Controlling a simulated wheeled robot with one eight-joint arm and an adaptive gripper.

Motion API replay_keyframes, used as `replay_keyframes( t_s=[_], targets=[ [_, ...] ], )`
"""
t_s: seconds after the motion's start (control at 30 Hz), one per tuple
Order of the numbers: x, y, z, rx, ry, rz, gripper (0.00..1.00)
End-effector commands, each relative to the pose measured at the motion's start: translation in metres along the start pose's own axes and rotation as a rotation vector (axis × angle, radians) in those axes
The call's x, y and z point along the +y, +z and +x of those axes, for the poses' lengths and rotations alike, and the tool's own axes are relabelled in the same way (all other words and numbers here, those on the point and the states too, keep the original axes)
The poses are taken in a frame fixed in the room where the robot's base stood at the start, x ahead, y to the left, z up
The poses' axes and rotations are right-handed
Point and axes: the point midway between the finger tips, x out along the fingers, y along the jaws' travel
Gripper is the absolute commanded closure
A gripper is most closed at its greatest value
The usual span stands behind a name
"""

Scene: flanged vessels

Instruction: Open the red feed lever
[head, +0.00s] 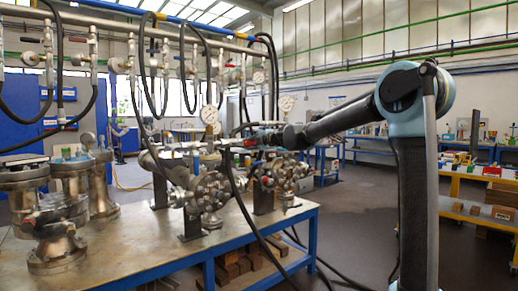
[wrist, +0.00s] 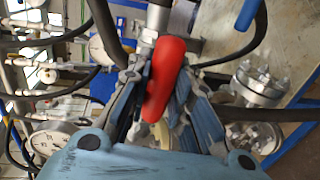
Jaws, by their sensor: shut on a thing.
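The red feed lever (wrist: 165,76) is a rounded red handle in the middle of the wrist view, running up and down between the fingers. My gripper (wrist: 158,90) is shut on it, with one finger on each side. In the head view my gripper (head: 262,138) reaches in from the right among the valves and vessels above the blue-framed bench. There the lever is too small and too hidden to make out clearly. The fingers hide part of the lever's lower end in the wrist view.
A pressure gauge (wrist: 52,140) is at lower left. Black hoses (head: 238,185) hang close by. The bench (head: 270,222) carries flanged vessels (head: 58,235). Floor right of it is open.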

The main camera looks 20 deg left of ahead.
Motion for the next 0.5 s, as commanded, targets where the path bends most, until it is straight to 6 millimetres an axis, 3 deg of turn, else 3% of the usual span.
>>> replay_keyframes(
  t_s=[0.13,0.5],
  targets=[
    [-0.0005,-0.0094,0.0016,0.011,-0.003,-0.015,1.00],
    [-0.0004,-0.0115,0.0024,0.013,-0.003,-0.017,1.00]
  ],
)
